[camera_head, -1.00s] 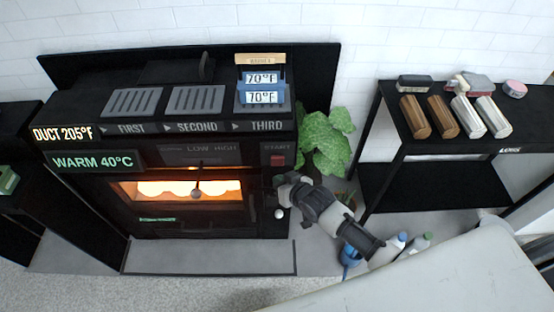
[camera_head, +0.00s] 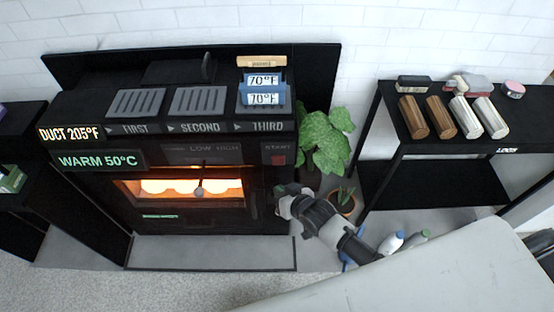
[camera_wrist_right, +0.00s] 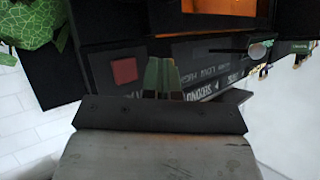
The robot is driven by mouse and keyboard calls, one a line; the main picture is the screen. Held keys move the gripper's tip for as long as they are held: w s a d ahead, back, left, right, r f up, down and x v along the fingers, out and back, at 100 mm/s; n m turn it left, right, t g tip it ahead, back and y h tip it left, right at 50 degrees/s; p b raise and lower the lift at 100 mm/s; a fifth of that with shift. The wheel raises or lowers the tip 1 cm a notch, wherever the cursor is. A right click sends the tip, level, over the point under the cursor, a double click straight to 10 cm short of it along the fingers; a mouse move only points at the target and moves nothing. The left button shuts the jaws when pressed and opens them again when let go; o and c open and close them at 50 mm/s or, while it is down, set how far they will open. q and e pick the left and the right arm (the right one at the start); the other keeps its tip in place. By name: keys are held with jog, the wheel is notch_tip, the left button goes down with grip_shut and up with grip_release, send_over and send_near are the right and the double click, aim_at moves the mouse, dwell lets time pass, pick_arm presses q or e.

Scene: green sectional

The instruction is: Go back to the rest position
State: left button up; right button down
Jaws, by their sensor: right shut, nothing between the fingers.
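My right gripper (camera_head: 282,206) is in front of the right end of the black oven (camera_head: 215,222), below the red START button (camera_head: 279,160). In the right wrist view its fingers (camera_wrist_right: 162,82) are together, with nothing between them. The red button (camera_wrist_right: 125,71) and the panel lettering show beyond the fingertips. I cannot tell whether the gripper touches the oven front. My right arm reaches in from the lower right, over the pale surface's edge. My left gripper is not in view.
A potted plant (camera_head: 322,140) stands right of the oven, with a small pot (camera_head: 342,202) near my arm. Bottles (camera_head: 391,243) stand by the pale rounded surface (camera_head: 420,285). A black shelf (camera_head: 440,185) holds several cylinders. The oven glows; its sign (camera_head: 98,160) reads WARM 50°C.

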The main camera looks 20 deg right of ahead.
jog(key=shift+f, duration=0.1)
jog(key=s+d+f+g+h, duration=0.2)
jog(key=s+d+f, duration=0.1)
jog(key=s+f, duration=0.5)
jog(key=s+d+f+g+h, duration=0.1)
jog(key=s+d+f+g, duration=0.15)
jog(key=s+f, duration=0.45)
jog(key=s+d+f+g, duration=0.1)
jog(key=s+f, duration=0.3)
jog(key=s, duration=0.4)
jog(key=s+d+f+g+h+p, duration=0.1)
jog(key=s+f+g, duration=0.2)
jog(key=s, duration=0.6)
jog(key=s+d+f+g, duration=0.1)
jog(key=s+f+g, duration=0.1)
jog(key=s+f, duration=0.4)
jog(key=s, duration=0.2)
jog(key=shift+s+d+f+n+h, duration=0.25)
jog(key=shift+s+f+n+h, duration=0.05)
jog(key=shift+s+n, duration=0.1)
jog(key=shift+w, duration=0.1)
dwell(3.4)
